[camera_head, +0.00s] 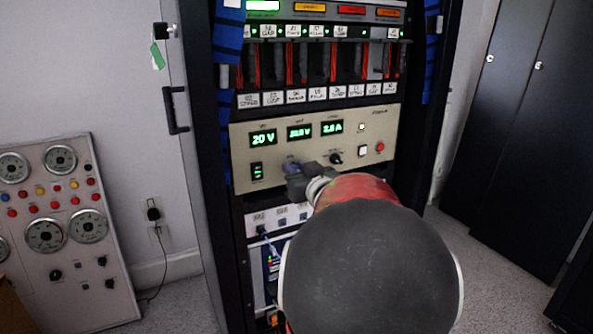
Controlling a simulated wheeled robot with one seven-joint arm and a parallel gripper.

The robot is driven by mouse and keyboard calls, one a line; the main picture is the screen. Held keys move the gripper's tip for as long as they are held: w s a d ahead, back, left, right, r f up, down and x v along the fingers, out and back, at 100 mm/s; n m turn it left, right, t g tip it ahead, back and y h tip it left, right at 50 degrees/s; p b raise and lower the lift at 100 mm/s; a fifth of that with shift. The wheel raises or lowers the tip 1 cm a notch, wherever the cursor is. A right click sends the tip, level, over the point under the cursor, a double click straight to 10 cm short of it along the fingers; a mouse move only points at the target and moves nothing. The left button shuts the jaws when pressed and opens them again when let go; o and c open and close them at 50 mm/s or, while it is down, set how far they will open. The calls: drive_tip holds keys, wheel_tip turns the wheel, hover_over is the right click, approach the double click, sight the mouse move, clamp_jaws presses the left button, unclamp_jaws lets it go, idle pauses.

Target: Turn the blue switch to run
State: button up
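The beige power supply panel (345,114) sits in the black rack at the centre, with green displays reading 20 V, one blurred, and 2.8 A. A blue switch knob (290,164) shows on the panel's lower part, under the displays. My gripper (291,172) is at the knob, its grey fingers overlapping the knob's lower side. My arm comes in from the lower right and hides part of the panel's lower edge. Whether the fingers touch or grip the knob cannot be told, and the knob's setting is not readable.
A black knob (335,158) and a red button (380,147) are to the right on the panel. A rocker switch (257,171) is to the left. The open rack door (195,130) stands left. A gauge board (62,232) leans at the left wall. Dark cabinets (520,130) stand right.

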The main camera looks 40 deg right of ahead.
drive_tip(key=shift+c, duration=1.1)
drive_tip(key=shift+n, duration=0.3)
drive_tip(key=shift+a+f+n+b, duration=0.1)
drive_tip(key=shift+f+n+b, duration=0.05)
drive_tip(key=shift+n+b, duration=3.6)
drive_tip(key=shift+a+f+n+b, duration=0.15)
drive_tip(key=shift+n+b, duration=2.3)
drive_tip(key=shift+n, duration=2.5)
